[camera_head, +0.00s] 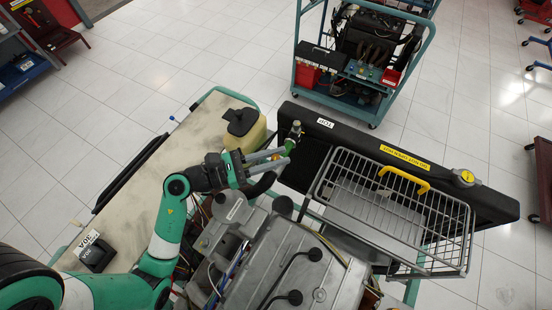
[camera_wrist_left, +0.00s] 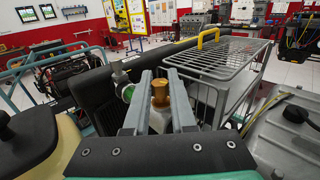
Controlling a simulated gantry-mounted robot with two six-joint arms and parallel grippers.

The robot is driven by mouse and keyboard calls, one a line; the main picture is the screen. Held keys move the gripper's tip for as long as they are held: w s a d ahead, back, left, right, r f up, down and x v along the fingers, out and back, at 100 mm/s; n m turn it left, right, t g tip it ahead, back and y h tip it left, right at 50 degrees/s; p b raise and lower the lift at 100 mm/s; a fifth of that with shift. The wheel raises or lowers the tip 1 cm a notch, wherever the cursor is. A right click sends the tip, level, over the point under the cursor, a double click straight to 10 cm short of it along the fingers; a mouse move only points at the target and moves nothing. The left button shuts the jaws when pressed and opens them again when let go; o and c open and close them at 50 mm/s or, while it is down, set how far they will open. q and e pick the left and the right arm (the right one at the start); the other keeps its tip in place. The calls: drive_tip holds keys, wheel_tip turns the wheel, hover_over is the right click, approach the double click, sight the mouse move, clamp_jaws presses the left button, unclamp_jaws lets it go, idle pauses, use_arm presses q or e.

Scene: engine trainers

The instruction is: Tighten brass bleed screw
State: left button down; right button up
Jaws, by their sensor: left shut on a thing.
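The brass bleed screw (camera_wrist_left: 160,92) shows in the left wrist view as a gold-coloured cap on a pale stem. In the head view only a small orange-brass bit (camera_head: 277,157) of it shows between the fingers. My left gripper (camera_head: 283,152) reaches in from the left, and its two grey fingers sit on either side of the screw, shut on it. In the left wrist view the fingertips (camera_wrist_left: 160,76) flank the brass head. The lower part of the screw is partly hidden by the fingers. My right gripper is not in view.
A green-and-metal fitting (camera_wrist_left: 126,92) stands just left of the fingers in the wrist view. A long black radiator (camera_head: 455,190) lies behind, with a wire basket (camera_head: 400,205) with a yellow handle at right. A yellowish tank (camera_head: 244,130) and grey engine (camera_head: 285,270) are close by.

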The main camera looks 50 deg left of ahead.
use_arm(q)
drive_tip(key=shift+m+g+h+b, duration=1)
drive_tip(key=shift+m+g+h, duration=0.3)
drive_tip(key=shift+m+h, duration=0.75)
drive_tip(key=shift+n+h, duration=0.25)
drive_tip(key=shift+h, duration=0.2)
drive_tip(key=c, duration=0.7)
unclamp_jaws()
drive_tip(key=shift+c, duration=0.2)
